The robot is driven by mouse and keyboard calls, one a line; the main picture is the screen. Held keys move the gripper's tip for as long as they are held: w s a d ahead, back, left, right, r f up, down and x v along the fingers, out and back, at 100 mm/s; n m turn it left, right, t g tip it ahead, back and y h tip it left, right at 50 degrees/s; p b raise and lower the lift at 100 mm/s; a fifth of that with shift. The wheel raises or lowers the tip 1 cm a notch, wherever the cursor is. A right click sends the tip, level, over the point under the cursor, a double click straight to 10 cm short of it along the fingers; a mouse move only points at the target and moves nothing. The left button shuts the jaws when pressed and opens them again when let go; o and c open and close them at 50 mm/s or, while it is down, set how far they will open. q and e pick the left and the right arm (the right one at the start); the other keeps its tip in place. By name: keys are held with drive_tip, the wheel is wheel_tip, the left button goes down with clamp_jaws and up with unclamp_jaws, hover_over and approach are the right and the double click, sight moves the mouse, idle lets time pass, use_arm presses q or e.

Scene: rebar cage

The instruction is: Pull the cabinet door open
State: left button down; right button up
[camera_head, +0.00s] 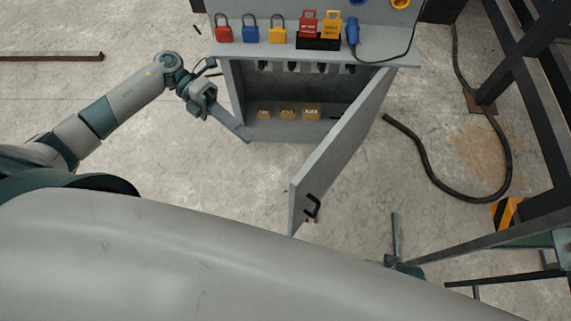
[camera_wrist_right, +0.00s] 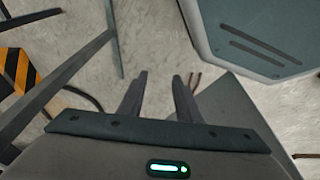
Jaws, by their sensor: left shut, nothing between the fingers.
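The grey cabinet (camera_head: 232,85) stands at the top middle of the head view. Its door (camera_head: 340,145) is swung wide open, hinged on the right side, and the inside shows. A black handle (camera_head: 312,207) is on the door near its free edge. My left gripper (camera_head: 243,134) is shut and empty, in front of the lower left of the cabinet opening, away from the door and handle. I cannot tell whether it touches the cabinet. My right gripper (camera_wrist_right: 159,82) shows in the right wrist view with its fingers apart and nothing between them.
Several small brown boxes (camera_head: 287,114) sit inside the cabinet. Padlocks (camera_head: 250,30) and a blue tool (camera_head: 352,32) are on its top. A black hose (camera_head: 430,175) lies on the floor to the right, near dark metal framing (camera_head: 535,90). The floor left of the door is clear.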

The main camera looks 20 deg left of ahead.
use_arm(q)
drive_tip(key=shift+d, duration=0.2)
use_arm(e)
drive_tip(key=shift+f, duration=0.1)
